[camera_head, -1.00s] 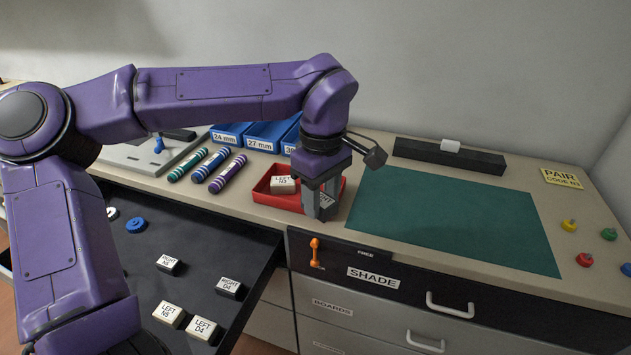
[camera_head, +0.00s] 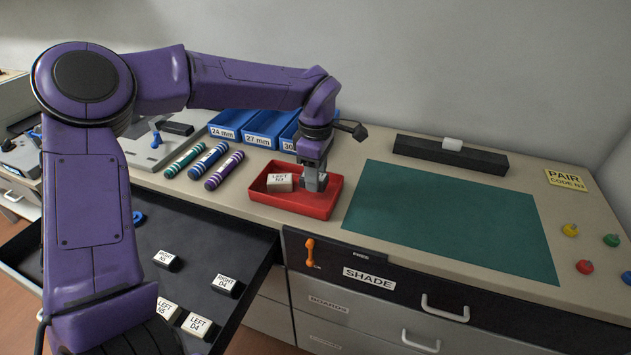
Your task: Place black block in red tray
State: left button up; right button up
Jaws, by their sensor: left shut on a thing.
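The red tray (camera_head: 330,205) sits on the counter with a white block marked LEFT N3 (camera_head: 280,183) in its left part. My left gripper (camera_head: 314,184) points down inside the right part of the tray, beside the white block. It is shut on a block that is mostly hidden behind the fingers, so its colour is unclear here. In the open drawer (camera_head: 215,240) lie two black blocks with pale tops, RIGHT N5 (camera_head: 167,262) and RIGHT D4 (camera_head: 226,287), and white blocks LEFT N5 (camera_head: 167,309) and LEFT D4 (camera_head: 197,326). My right gripper is out of view.
Three striped tubes (camera_head: 207,160) lie left of the tray. Blue bins (camera_head: 265,130) stand behind it. A green mat (camera_head: 450,220) is clear to the right. A black bar (camera_head: 450,154) and a PAIR CODE N3 card (camera_head: 566,179) lie beyond.

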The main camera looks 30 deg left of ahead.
pick_arm(q)
jog(key=shift+w+f, duration=0.1)
jog(key=shift+f, duration=1.55)
jog(key=shift+f, duration=0.15)
jog(key=o, duration=1)
jog(key=shift+o, duration=0.2)
notch_tip(320, 180, up, 12)
jog(key=shift+r, duration=0.2)
